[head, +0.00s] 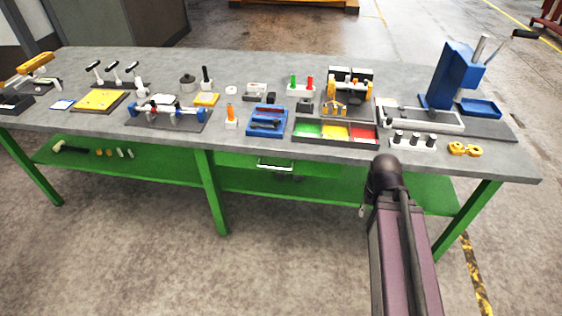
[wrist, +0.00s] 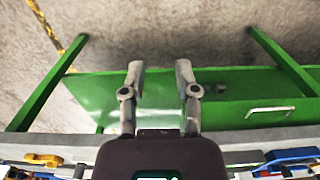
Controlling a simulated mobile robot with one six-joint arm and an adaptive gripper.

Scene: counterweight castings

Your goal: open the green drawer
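The green drawer (head: 240,160) sits under the grey tabletop, right of the bench's middle leg. Its pale bar handle (head: 275,165) shows on the front. The drawer looks shut. In the wrist view the drawer front (wrist: 225,113) and handle (wrist: 270,111) are at the right. My gripper (wrist: 160,72) is open and empty, its two fingers apart. The handle lies to the right of the fingers, apart from them. In the head view my arm stands in front of the bench's right part, and the fingers cannot be made out.
The workbench (head: 60,125) carries many fixtures, including a blue press (head: 455,75) and a tray with green, yellow and red bins (head: 335,131). A green lower shelf (head: 330,187) and green legs (head: 212,195) are below. The floor in front is clear.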

